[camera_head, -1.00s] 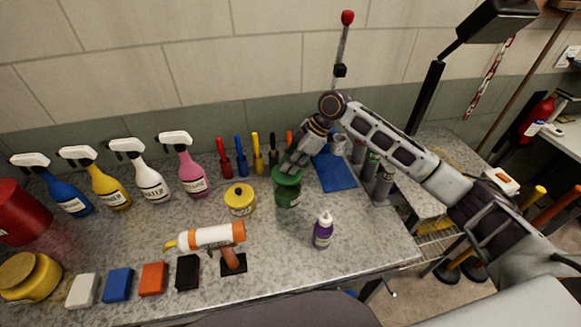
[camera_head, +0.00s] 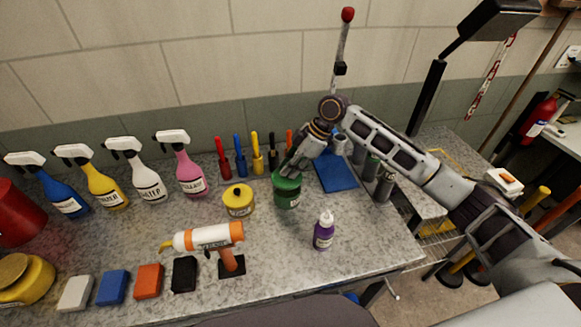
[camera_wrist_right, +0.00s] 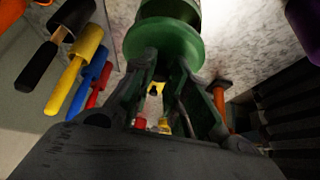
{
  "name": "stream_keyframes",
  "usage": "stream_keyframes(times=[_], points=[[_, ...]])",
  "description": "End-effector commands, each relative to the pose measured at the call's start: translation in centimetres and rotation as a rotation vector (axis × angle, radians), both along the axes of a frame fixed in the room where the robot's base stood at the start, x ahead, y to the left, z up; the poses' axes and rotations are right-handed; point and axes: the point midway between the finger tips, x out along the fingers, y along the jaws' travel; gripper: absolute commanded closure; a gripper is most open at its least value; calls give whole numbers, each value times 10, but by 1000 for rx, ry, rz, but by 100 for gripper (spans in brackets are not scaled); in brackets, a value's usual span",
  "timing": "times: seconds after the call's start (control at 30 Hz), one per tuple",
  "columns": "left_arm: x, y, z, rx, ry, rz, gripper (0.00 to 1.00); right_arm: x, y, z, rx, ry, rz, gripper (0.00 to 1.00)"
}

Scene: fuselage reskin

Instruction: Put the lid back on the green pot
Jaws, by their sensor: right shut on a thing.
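The green pot (camera_head: 288,199) stands on the speckled bench top, right of the small yellow pot. Its green lid (camera_wrist_right: 165,46) is at the pot's mouth, and in the head view it looks about level and in line with the pot. My right gripper (camera_head: 287,171) points down over the pot and is shut on the lid's knob; its fingers show below the lid in the right wrist view (camera_wrist_right: 160,85). Whether the lid fully touches the rim is hard to tell. My left gripper is out of view.
A yellow pot (camera_head: 238,200) stands left of the green pot and a purple bottle (camera_head: 323,232) in front right. Several brushes (camera_head: 257,160) stand behind. A blue mat (camera_head: 336,173) and grey cans (camera_head: 384,185) lie to the right. Bare bench shows in front.

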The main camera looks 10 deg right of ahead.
Motion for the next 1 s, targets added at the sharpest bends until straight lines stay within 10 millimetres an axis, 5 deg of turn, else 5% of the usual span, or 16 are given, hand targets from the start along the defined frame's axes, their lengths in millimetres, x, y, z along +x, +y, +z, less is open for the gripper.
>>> stream_keyframes(times=[0.4, 1.0], points=[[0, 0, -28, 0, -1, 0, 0, 0, 0, -25, 0, 0, 0, 100], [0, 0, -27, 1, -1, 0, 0, 0, 0, -45, 1, 0, 0, 100]])
